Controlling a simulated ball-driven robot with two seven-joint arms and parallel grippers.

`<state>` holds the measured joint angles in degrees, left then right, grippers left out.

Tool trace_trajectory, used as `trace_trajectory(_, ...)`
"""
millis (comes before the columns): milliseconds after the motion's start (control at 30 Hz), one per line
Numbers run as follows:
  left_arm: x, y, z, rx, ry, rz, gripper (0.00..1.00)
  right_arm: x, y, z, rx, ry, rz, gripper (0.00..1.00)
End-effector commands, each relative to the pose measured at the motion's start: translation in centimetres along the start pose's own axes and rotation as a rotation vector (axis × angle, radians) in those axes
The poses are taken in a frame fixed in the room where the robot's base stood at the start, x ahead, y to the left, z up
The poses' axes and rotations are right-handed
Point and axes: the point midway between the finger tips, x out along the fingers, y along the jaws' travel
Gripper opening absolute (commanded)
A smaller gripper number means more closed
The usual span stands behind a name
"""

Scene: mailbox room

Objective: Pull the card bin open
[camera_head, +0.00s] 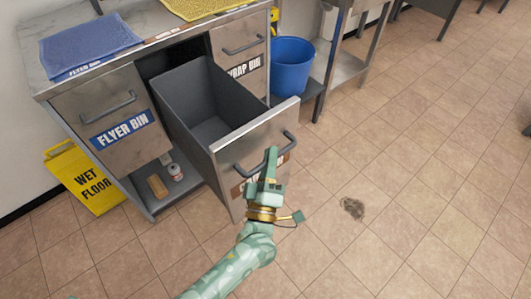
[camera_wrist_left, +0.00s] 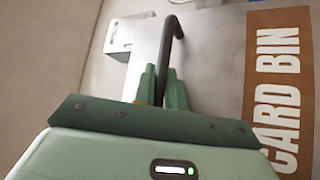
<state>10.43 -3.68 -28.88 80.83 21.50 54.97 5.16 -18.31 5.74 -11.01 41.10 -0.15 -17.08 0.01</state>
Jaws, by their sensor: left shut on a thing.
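The card bin (camera_head: 205,105) is a grey drawer pulled well out of the cabinet between the flyer bin and the wrap bin. Its inside looks empty. Its front panel carries a dark bar handle (camera_head: 257,155) and a brown label partly hidden by my left gripper. The label reads "CARD BIN" in the left wrist view (camera_wrist_left: 277,90). My left gripper (camera_head: 270,160) is at the front panel, its fingers shut on the handle, which also shows between the green fingers in the left wrist view (camera_wrist_left: 168,55). My right gripper is out of view.
The flyer bin (camera_head: 110,105) and the wrap bin (camera_head: 240,45) are shut on either side. A blue bucket (camera_head: 291,68) stands behind the drawer to the right. A yellow wet floor sign (camera_head: 82,180) is at the left. The tiled floor at right is clear except for a dark stain (camera_head: 352,208).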

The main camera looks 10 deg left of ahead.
Motion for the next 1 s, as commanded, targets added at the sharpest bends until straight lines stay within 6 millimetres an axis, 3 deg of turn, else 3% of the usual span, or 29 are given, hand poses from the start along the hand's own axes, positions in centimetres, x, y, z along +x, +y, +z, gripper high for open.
trace_trajectory(233, -0.1, -0.2, 0.0, -0.001, 0.001, -0.005, 0.0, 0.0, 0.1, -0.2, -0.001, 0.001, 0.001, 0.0)
trace_trajectory(267, -0.1, -0.2, 0.0, -0.001, 0.001, -0.005, 0.18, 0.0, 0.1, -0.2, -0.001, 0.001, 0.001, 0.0)
trace_trajectory(300, -0.1, -0.2, 0.0, 0.0, 0.001, -0.005, 0.22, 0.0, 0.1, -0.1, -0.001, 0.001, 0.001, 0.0)
trace_trajectory(667, -0.7, -0.1, 0.0, 0.0, -0.001, -0.003, 0.22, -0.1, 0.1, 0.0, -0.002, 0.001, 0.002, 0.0)
trace_trajectory(767, -2.2, 0.0, 0.0, 0.001, -0.003, -0.004, 0.22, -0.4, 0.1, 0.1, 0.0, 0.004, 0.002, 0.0)
trace_trajectory(1000, -8.7, -0.1, 0.0, 0.0, -0.003, -0.006, 0.22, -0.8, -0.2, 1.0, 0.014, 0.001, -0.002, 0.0)
